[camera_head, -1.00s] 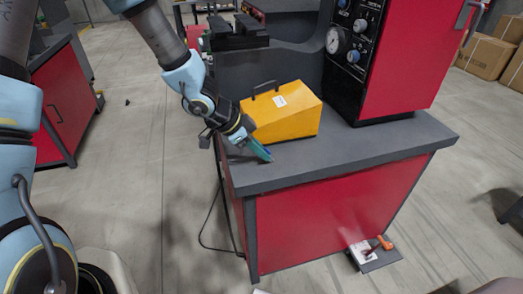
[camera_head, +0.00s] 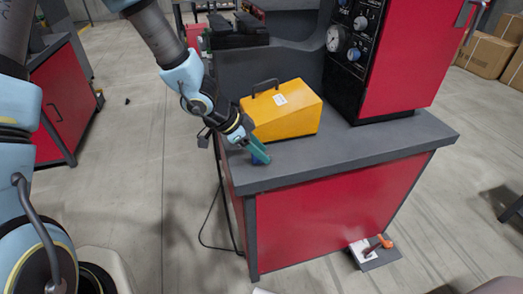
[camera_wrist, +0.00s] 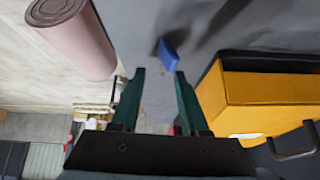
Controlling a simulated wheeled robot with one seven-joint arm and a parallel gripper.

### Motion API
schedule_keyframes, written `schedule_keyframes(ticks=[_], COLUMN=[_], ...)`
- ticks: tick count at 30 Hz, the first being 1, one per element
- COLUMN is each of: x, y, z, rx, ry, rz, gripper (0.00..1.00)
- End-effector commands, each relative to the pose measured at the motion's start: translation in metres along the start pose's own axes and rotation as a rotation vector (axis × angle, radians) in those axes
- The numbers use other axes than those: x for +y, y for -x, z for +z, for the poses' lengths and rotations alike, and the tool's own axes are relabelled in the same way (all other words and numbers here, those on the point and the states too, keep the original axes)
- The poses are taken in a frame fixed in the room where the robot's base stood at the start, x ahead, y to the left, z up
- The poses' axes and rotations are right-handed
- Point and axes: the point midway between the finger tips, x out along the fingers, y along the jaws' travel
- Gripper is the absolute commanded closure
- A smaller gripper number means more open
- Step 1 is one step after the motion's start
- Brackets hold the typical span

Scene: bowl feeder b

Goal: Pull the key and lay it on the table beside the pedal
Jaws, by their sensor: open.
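A small blue piece (camera_head: 261,160), possibly the key, is on the grey tabletop (camera_head: 350,155) near its front left corner. In the wrist view the blue piece (camera_wrist: 169,54) sits just beyond my fingertips, with a dark shadow beside it. My gripper (camera_head: 255,148) points down at it with its teal fingers. In the wrist view my gripper (camera_wrist: 160,75) is open, with nothing held between the fingers. A flat grey and white unit with an orange part (camera_head: 372,250), possibly the pedal, lies on the floor by the cabinet's right front.
A yellow box with a handle (camera_head: 283,112) stands close right of my gripper; it also fills the right of the wrist view (camera_wrist: 265,105). A black gauge panel (camera_head: 350,60) stands behind. A pink cylinder (camera_wrist: 75,35) is at the wrist view's left. The table's front right is clear.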

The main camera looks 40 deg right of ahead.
Motion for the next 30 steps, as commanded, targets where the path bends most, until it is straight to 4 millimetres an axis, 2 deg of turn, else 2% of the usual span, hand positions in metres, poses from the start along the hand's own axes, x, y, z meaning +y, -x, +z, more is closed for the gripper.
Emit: schedule_keyframes(ticks=[9, 13, 18, 26, 29, 30], x=[-0.001, -0.001, -0.001, -0.001, -0.012, -0.020], y=[0.063, 0.084, 0.100, 0.104, 0.114, 0.122], z=[-0.003, -0.002, -0.001, 0.001, 0.011, 0.019], rx=[-0.001, -0.001, 0.000, -0.003, -0.026, -0.048], ry=[0.001, 0.000, 0.000, 0.005, 0.050, 0.088], rz=[-0.004, -0.003, -0.002, -0.006, -0.054, -0.092], gripper=[0.55, 0.55, 0.55, 0.55, 0.55, 0.55])
